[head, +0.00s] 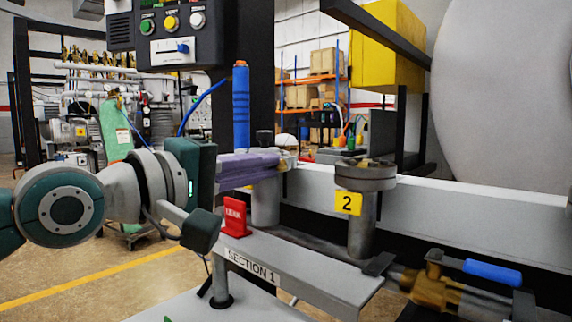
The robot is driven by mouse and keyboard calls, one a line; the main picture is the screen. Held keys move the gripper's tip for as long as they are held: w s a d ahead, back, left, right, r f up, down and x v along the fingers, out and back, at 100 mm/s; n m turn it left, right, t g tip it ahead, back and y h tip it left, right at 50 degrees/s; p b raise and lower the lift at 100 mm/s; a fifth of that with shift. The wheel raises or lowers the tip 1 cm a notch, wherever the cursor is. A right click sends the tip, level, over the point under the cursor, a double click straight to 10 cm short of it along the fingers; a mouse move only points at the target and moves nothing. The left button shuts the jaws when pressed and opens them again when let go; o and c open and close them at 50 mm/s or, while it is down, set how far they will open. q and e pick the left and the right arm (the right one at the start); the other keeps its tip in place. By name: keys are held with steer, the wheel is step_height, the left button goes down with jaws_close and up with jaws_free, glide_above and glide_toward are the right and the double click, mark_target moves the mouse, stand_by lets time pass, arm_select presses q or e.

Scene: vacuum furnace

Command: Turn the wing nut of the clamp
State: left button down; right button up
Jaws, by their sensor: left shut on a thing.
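My left gripper (282,160) reaches in from the left with its long purple fingers level. Its fingertips are closed at the clamp (291,153) on top of the nearer upright pipe (265,205). The wing nut lies between the fingertips and is mostly hidden by them, so its angle cannot be told. Only a small metal part of the clamp shows past the tips. A dark knob-like piece (264,138) stands just above the fingers. My right gripper is not in view.
A second flanged pipe (366,178) with a yellow "2" tag (348,203) stands to the right. A red block (235,217) sits on the "SECTION 1" shelf (310,270) below. A blue-handled valve (490,271) is at lower right. A control box (172,30) hangs above.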

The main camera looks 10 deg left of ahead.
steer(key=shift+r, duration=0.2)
arm_select(q)
steer(key=m, duration=0.3)
steer(key=shift+m, duration=0.3)
steer(key=c, duration=1)
jaws_free()
steer(key=shift+p+v, duration=1.25)
steer(key=shift+v, duration=3.75)
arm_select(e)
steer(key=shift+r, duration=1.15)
